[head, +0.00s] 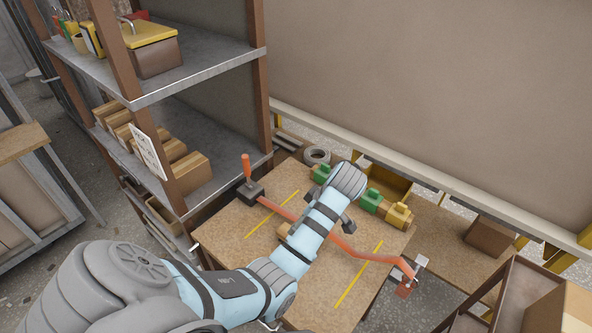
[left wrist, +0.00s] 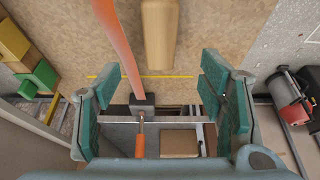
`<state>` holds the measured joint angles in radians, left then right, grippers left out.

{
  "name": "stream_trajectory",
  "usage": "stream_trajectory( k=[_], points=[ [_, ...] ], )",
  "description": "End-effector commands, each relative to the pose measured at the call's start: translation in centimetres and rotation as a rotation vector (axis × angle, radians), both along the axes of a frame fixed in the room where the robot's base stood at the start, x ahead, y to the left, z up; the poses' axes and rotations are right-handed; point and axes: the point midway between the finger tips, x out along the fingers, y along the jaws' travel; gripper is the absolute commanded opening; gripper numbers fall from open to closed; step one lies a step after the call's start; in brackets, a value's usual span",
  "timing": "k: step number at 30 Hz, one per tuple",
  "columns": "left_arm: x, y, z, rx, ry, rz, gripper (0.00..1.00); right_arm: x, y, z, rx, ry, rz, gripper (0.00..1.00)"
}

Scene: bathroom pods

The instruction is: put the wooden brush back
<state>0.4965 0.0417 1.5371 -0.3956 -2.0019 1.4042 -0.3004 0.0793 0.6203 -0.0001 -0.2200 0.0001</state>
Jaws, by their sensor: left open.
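A pale wooden piece with rounded end corners, apparently the wooden brush (left wrist: 160,35), lies on the workbench (head: 225,215). It is beyond my fingertips at the top of the left wrist view, and its far end is cut off. No bristles show. In the head view my left arm hides most of it; a small tan edge (head: 284,232) shows beside the arm. My left gripper (left wrist: 160,105) is open with nothing between its fingers; it also shows over the bench in the head view (head: 325,218). My right gripper is in neither view.
An orange hose (head: 375,257) crosses the bench beside the wooden piece, from a dark block with an orange handle (head: 246,168). Green and yellow blocks (head: 397,215) stand at the back. A shelf rack (head: 190,80) rises at left. Bare bench lies around the yellow lines.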

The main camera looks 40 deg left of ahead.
Motion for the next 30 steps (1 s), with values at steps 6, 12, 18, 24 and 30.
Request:
stream_trajectory(
  k=[6,12,18,24,30],
  points=[
    [-0.1,2.0,-5.4,0.0,0.005,-0.002,0.63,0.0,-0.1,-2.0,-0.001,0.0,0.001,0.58],
    [-0.2,3.1,-8.1,-0.001,0.006,-0.003,0.63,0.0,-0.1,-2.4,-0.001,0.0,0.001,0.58],
    [-0.2,4.2,-10.8,-0.002,0.004,-0.004,0.63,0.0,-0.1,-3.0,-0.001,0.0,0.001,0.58],
    [-0.1,4.2,-10.7,-0.002,0.003,-0.004,0.63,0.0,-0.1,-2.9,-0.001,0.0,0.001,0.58],
    [-0.2,4.2,-10.8,-0.002,0.004,-0.004,0.63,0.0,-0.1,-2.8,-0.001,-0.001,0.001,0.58]
  ],
)
